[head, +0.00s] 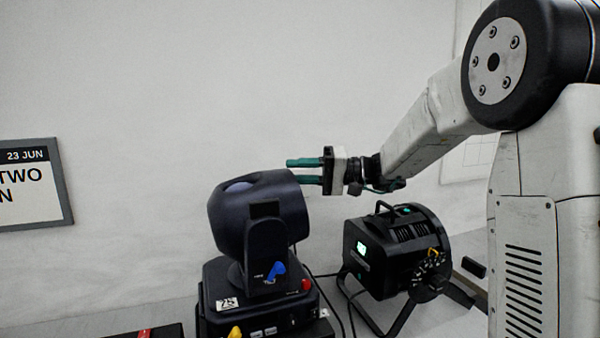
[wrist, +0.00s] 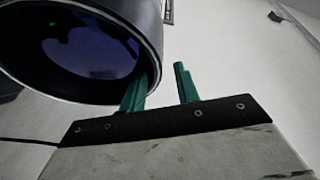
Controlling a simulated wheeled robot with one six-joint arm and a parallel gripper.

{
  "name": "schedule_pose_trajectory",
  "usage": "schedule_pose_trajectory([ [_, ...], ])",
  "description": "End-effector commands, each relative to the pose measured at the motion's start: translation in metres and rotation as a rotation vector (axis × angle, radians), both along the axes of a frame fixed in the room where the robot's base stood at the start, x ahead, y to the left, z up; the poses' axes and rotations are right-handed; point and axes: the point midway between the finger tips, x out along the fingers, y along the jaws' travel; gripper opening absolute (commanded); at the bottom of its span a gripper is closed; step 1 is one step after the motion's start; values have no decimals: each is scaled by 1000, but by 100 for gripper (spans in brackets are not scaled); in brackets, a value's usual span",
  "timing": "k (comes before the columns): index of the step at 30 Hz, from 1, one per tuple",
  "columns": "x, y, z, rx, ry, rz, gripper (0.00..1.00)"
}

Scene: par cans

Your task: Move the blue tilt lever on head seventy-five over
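The dark moving-head light (head: 262,205) stands on its base at the centre of the head view, with a small white number label (head: 227,303) too small to read surely. The blue tilt lever (head: 275,271) sits low on its yoke arm, slanting up to the right. My gripper (head: 291,170) is open and empty, its green fingers pointing left at the top right of the light's barrel, well above the lever. In the wrist view the barrel's open lens end (wrist: 75,45) is close beside the left finger; whether they touch I cannot tell. The lever is not in the wrist view.
A yellow lever (head: 235,332) and a red one (head: 306,285) are on the base. A black round-backed fixture (head: 390,250) with a lit green panel stands to the right on a floor stand. Cables run between them. A framed sign (head: 33,186) hangs at left.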

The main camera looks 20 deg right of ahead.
Motion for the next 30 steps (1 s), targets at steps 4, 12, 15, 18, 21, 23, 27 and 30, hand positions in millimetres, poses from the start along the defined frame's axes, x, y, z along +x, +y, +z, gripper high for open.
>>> schedule_pose_trajectory([
  [4,0,0,0,0,0,0,15],
  [12,0,-3,-2,0,1,-1,0],
  [15,0,-11,-12,0,4,-4,0],
  [18,0,-17,-22,-1,4,-2,0],
  [21,0,-18,-24,-2,3,-3,0],
  [23,0,-18,-24,-4,5,-3,0],
  [27,0,-18,-26,-4,8,-4,22],
  [30,0,-18,-25,-3,6,-3,31],
])
